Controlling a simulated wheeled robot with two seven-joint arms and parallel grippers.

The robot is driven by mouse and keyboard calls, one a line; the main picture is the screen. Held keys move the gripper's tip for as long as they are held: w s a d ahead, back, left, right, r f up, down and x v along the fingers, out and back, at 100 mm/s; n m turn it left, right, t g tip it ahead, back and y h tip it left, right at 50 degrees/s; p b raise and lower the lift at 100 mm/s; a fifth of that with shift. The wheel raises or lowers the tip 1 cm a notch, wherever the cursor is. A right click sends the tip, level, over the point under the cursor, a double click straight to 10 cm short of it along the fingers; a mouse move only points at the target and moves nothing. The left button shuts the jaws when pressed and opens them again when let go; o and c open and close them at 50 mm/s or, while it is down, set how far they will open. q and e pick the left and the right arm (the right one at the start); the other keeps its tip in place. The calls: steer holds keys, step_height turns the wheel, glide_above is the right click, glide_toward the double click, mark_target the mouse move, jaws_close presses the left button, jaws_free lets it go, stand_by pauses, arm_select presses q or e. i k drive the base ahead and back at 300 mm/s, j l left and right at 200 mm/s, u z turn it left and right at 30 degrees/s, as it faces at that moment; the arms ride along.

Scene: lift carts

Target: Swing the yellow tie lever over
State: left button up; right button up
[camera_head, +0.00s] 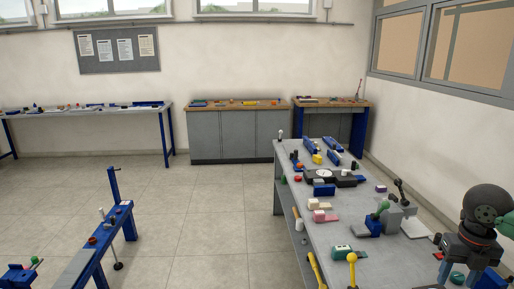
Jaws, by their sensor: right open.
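Two yellow handle-like parts show at the near end of the grey bench. One is a yellow ball-topped lever (351,264), standing upright. The other is a yellow bar (316,269), slanting at the bench's left edge. I cannot tell for sure which is the tie lever. My right gripper (456,273) is at the lower right, pointing down, open, and well to the right of both yellow parts. A small green thing (457,277) shows between its fingers; I cannot tell whether they touch. My left gripper is not in view.
A blue frame (118,218) stands at the left. Tiled floor (210,220) between them is clear.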

mark_target(353, 272)
steer(key=k, duration=0.95)
